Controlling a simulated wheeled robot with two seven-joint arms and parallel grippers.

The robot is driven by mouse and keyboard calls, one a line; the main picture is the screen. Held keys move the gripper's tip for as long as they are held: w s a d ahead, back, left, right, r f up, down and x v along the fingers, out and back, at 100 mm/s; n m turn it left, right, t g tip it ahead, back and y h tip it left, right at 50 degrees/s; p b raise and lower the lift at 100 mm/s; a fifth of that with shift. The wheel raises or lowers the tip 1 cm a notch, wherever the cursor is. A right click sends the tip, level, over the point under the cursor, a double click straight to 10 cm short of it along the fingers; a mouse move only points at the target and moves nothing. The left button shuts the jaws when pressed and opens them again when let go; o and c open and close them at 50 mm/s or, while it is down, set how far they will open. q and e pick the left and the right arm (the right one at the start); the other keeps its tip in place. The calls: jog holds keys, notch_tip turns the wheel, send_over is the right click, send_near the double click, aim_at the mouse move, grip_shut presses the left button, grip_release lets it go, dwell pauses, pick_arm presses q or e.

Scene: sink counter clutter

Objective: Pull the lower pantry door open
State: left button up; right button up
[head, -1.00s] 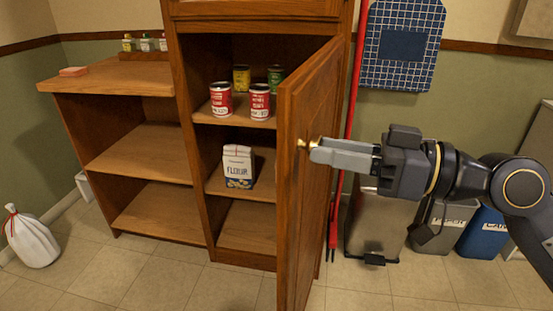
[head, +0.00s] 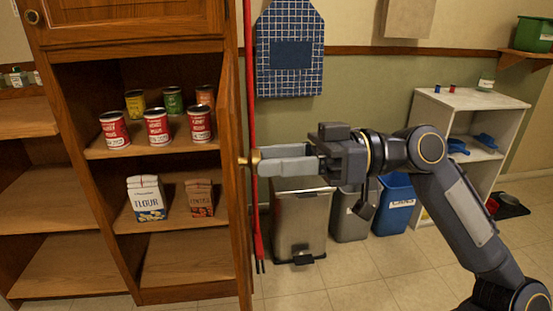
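The lower pantry door (head: 237,205) is a wooden panel standing swung open at the cabinet's right side, seen almost edge-on. Its brass knob (head: 250,160) sits at the free edge. My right gripper (head: 262,162) reaches in from the right with its fingers closed around the knob; the far finger is mostly hidden. The pantry (head: 190,50) shows its inside, with several cans on the upper shelf, and a flour bag (head: 148,198) and a reddish-brown bag (head: 200,198) on the shelf below. My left gripper is out of view.
Right of the door are a red pole (head: 250,90), a hanging blue checked apron (head: 290,75), a metal bin (head: 300,225), a grey bin (head: 350,222) and a blue bin (head: 395,205). A white shelf (head: 470,105) stands further right. Floor shows clear in front.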

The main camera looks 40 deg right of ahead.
jog(key=p+v, duration=0.1)
jog(key=v, duration=0.6)
jog(key=shift+s+d, duration=0.25)
jog(key=shift+d, duration=0.1)
dwell(0.5)
